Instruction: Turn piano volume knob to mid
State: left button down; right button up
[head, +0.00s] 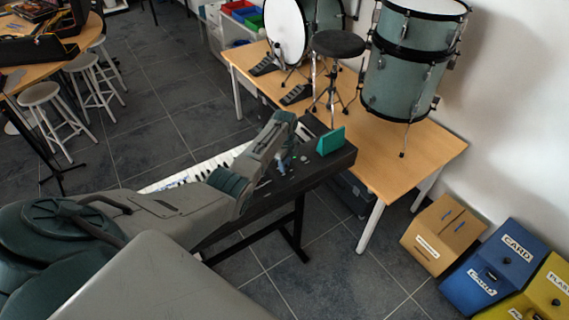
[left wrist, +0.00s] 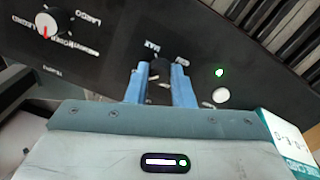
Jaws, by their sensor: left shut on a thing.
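The piano (head: 318,165) is a black keyboard on a stand. In the left wrist view its dark panel (left wrist: 110,62) carries a small dark volume knob (left wrist: 160,68), with a label that seems to read MAX above it. My left gripper (head: 283,165) reaches down to this panel. In the left wrist view its two blue fingers (left wrist: 165,84) are closed on the knob, one on each side. The knob's pointer is too hidden to read. My right gripper is in neither view.
A second, light knob (left wrist: 55,22) with a red mark sits on the panel at left. A green light (left wrist: 219,72) and a white button (left wrist: 221,95) are at right. A teal box (head: 331,140) stands on the piano's end. A wooden table (head: 425,150) with drums is behind.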

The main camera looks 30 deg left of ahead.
pick_arm(q)
jog(key=shift+r, duration=0.1)
dwell(0.3)
jog(key=c, duration=1.3)
grip_release()
jog(key=shift+o, duration=0.2)
notch_tip(320, 180, up, 11)
jog(key=b, duration=0.2)
jog(key=shift+b, duration=0.3)
jog(key=shift+f, duration=0.25)
